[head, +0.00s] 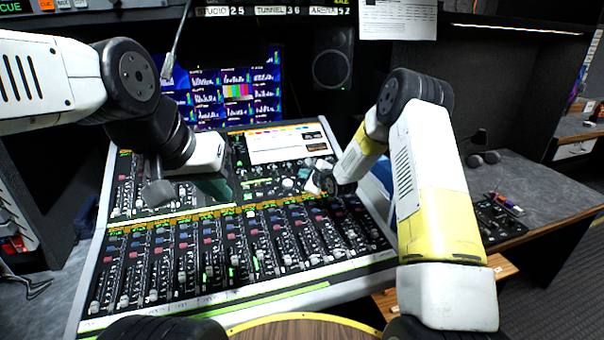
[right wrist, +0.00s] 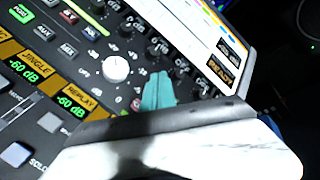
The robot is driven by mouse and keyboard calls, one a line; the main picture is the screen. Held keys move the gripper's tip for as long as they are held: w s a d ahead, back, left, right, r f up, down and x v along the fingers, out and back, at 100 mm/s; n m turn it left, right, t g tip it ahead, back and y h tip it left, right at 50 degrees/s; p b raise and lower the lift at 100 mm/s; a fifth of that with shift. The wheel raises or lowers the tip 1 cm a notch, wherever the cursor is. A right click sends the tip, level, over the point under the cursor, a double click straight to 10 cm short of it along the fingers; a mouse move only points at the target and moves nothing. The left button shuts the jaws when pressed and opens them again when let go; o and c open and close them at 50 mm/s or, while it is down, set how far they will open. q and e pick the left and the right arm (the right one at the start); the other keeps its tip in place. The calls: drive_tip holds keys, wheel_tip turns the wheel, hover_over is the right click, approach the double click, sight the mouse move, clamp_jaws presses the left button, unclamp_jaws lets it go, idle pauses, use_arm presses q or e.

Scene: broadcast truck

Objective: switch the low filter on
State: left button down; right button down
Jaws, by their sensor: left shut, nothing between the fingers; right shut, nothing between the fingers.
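The mixing console (head: 215,312) stands in front of me, covered in knobs, buttons and faders. I cannot pick out the low filter by any label in either view. My right gripper (head: 307,180) is over the upper right control section. Its teal fingertips, in the right wrist view (right wrist: 158,90), are shut and empty, close to a large white knob (right wrist: 116,69) and a row of small dark knobs. I cannot tell whether they touch the panel. My left gripper (head: 218,188) is shut and empty over the upper left part of the console.
A side desk (head: 540,185) at right carries a small dark device (head: 500,218) with pens. Small lit displays line the console.

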drive_tip(key=shift+w+f, duration=0.15)
drive_tip(key=shift+f, duration=0.1)
drive_tip(key=shift+r, duration=0.1)
idle(0.5)
drive_tip(key=shift+s+d+r, duration=0.1)
drive_tip(key=shift+s+r, duration=0.25)
drive_tip(key=shift+r, duration=0.3)
drive_tip(key=shift+s+d+r, duration=0.1)
drive_tip(key=shift+s+r, duration=0.2)
drive_tip(key=shift+r, duration=0.45)
drive_tip(key=shift+s+d+r, duration=0.1)
drive_tip(key=shift+s+r, duration=0.25)
drive_tip(key=shift+r, duration=0.45)
drive_tip(key=shift+s+d+r, duration=0.1)
drive_tip(key=shift+s+r, duration=0.2)
drive_tip(key=shift+r, duration=0.45)
